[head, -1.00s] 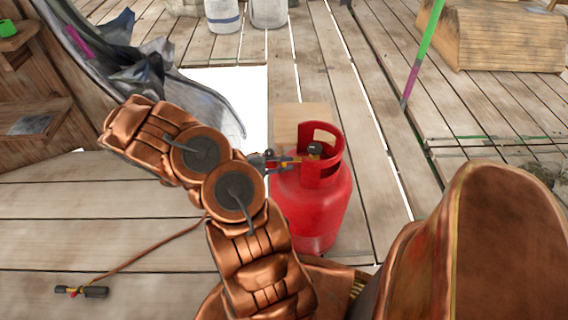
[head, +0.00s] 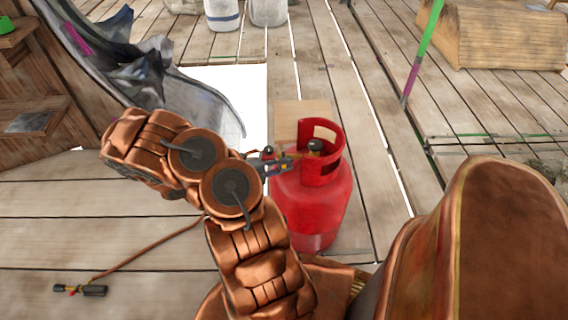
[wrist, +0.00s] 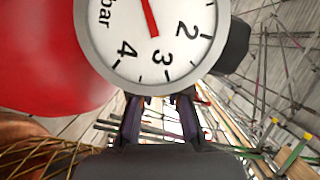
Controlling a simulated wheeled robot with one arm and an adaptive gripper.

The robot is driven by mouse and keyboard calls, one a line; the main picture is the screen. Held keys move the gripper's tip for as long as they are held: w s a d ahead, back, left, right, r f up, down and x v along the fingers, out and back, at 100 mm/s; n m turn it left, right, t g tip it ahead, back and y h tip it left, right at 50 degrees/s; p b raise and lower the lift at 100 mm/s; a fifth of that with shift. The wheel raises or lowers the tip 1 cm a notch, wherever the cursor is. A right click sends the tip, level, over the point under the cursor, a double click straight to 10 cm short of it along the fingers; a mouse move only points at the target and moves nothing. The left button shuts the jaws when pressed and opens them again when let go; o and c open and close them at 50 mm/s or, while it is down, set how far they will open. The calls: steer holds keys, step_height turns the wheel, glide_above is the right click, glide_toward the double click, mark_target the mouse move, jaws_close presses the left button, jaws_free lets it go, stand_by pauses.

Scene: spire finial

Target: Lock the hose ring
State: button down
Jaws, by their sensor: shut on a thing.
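The red gas cylinder (head: 313,205) stands upright on the planks, just right of my gripper (head: 284,165). Its valve (head: 315,146) shows inside the open collar. In the wrist view a round white pressure gauge (wrist: 160,40) with a red needle sits in front of my fingertips (wrist: 160,100). My gripper is shut on a small part at the cylinder's valve side, by position the hose ring; the gauge hides the ring and the contact. The orange-brown hose (head: 150,250) runs from behind my arm across the floor to a dark torch handle (head: 80,290).
A wooden block (head: 300,118) lies behind the cylinder. A grey tarp (head: 185,85) hangs at the left by a bright gap in the deck (head: 245,90). Planks right of the cylinder are clear.

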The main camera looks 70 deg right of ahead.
steer(key=m+b, duration=0.1)
steer(key=f+m+h+b, duration=0.1)
steer(key=shift+f+m+g, duration=0.3)
steer(key=m+b, duration=0.1)
steer(key=f+m+g+b, duration=0.1)
steer(key=m+b, duration=0.1)
steer(key=shift+f+h, duration=0.25)
steer(key=shift+h, duration=0.15)
steer(key=m+b, duration=0.1)
steer(key=m+g+b, duration=0.1)
steer(key=m, duration=0.1)
steer(key=f+m+g+b, duration=0.1)
steer(key=shift+w+d+m+b, duration=0.15)
steer(key=shift+d+m+b, duration=0.2)
steer(key=shift+m+b, duration=0.05)
steer(key=shift+w+d+m+g+b, duration=0.1)
steer(key=shift+d+m+g+b, duration=0.1)
steer(key=shift+m+g+b, duration=0.6)
steer(key=shift+m+t, duration=0.3)
steer(key=c, duration=1.1)
jaws_free()
steer(key=shift+p, duration=0.3)
